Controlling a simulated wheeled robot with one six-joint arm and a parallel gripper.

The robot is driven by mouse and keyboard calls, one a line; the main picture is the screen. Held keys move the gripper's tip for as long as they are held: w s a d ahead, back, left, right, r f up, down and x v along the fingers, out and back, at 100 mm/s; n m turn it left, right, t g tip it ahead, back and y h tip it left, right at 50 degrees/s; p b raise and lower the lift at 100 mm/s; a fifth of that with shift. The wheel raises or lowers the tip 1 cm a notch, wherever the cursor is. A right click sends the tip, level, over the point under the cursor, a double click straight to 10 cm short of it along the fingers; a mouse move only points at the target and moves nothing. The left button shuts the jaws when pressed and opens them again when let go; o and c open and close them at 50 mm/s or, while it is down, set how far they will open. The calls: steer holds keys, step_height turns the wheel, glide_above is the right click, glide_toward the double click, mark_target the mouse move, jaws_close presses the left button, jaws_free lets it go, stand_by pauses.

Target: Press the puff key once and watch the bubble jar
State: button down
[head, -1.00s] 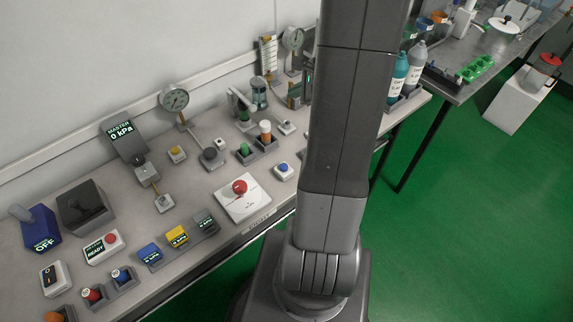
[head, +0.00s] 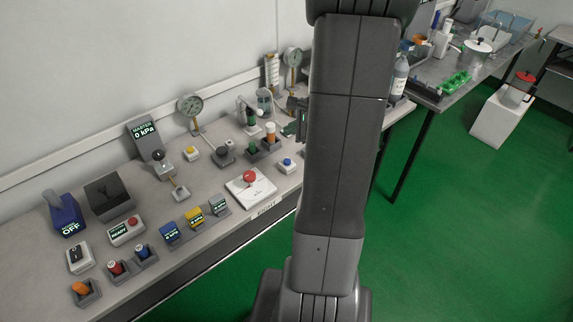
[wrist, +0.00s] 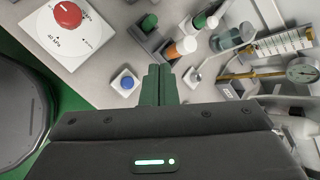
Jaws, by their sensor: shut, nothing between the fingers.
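A small pale box with a blue button (head: 287,163) sits on the bench's front part, left of my arm. It may be the puff key, but I can read no label on it. It also shows in the wrist view (wrist: 127,83), just left of my fingertips. My gripper (wrist: 160,68) is shut and empty, its dark green fingers pointing over the bench beside that button, apart from it. In the head view my gripper is partly hidden behind my arm. A clear jar (head: 264,99) near the wall may be the bubble jar; it also shows in the wrist view (wrist: 232,37).
A white plate with a red knob (head: 249,177) lies left of the blue button. A yellow button (head: 191,152) and a dial gauge (head: 190,105) stand further left.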

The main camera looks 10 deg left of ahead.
steer(key=shift+s, duration=0.1)
steer(key=b, duration=0.8)
glide_above(290, 165)
step_height(290, 165, down, 9)
steer(key=shift+r, duration=0.15)
stand_by(1.7)
steer(key=shift+f, duration=0.4)
steer(key=shift+f+b, duration=0.5)
steer(key=shift+b, duration=0.1)
steer(key=shift+r, duration=0.1)
stand_by(0.5)
steer(key=shift+r+p, duration=0.75)
steer(key=shift+r, duration=0.05)
steer(key=shift+r, duration=0.15)
